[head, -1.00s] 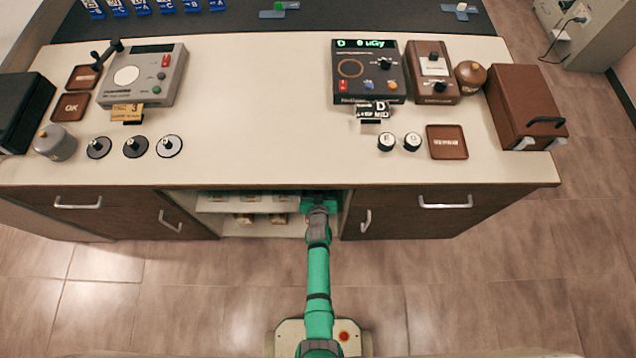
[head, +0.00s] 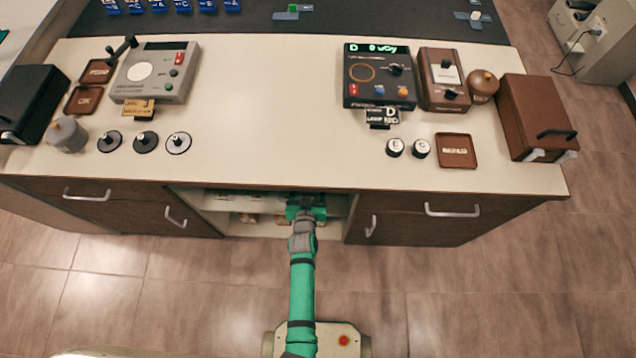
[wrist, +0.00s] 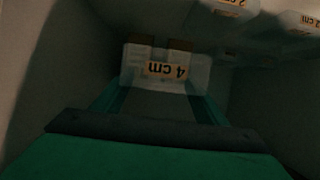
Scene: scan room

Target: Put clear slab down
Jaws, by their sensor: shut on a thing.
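The clear slab (wrist: 190,70) shows in the wrist view as a translucent block with an upside-down "4 cm" label, between the fingertips of my gripper (wrist: 165,100). My gripper is shut on it. In the head view, my gripper (head: 306,206) is at the open shelf bay (head: 228,204) under the counter, near its right side. The slab in my grip cannot be made out in the head view. Whether it touches a shelf surface is too dark to tell.
More labelled clear slabs (wrist: 228,12) stand to the right in the wrist view. The bay's wall (wrist: 60,60) is close on the left. Drawer fronts with handles (head: 452,210) flank the bay. The counter (head: 270,110) above holds instruments, discs and boxes.

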